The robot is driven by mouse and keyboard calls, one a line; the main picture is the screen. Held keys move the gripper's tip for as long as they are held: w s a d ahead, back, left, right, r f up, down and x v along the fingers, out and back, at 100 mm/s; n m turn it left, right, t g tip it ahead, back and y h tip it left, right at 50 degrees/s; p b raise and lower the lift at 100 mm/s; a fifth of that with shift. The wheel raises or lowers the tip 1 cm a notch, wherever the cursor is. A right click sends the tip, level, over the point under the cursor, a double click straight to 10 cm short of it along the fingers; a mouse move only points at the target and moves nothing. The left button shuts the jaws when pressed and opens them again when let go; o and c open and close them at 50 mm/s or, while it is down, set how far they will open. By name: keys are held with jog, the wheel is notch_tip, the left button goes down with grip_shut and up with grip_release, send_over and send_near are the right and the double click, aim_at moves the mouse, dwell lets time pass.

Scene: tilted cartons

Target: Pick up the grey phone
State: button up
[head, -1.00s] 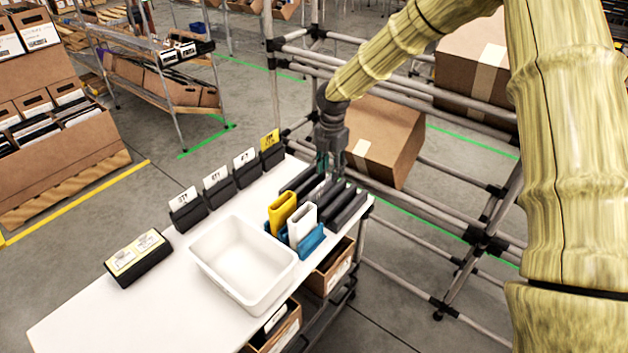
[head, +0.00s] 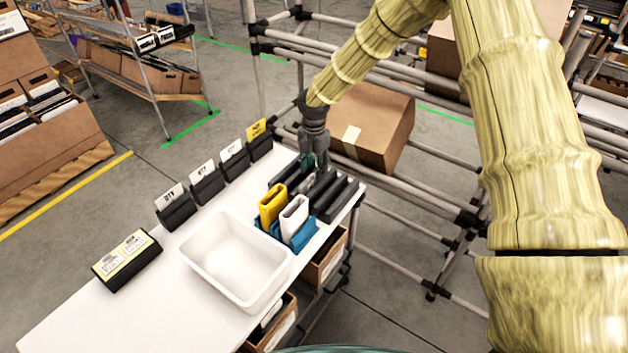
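A rack of dark upright slots (head: 334,198) stands at the far right end of the white table. A grey shape that may be the grey phone (head: 318,186) sits among the dark slots, partly hidden by my gripper. My gripper (head: 314,167) points down right over it, with its fingertips at or just above its top. The fingers are small here, and I cannot tell whether they touch it or have closed. A yellow phone-like piece (head: 272,204) and a white one (head: 294,216) stand upright in blue holders (head: 304,237) in front of the rack.
An empty white bin (head: 236,262) stands mid-table. Several black label stands (head: 207,184) line the back edge, and a black block with yellow labels (head: 127,260) lies at left. A carton (head: 376,126) rests tilted on the pipe rack behind my gripper. The table's left front is bare.

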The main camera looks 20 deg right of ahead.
aim_at(314, 173)
jog(key=shift+f+p, duration=0.4)
jog(key=shift+f, duration=1.55)
jog(key=shift+c, duration=0.4)
grip_shut()
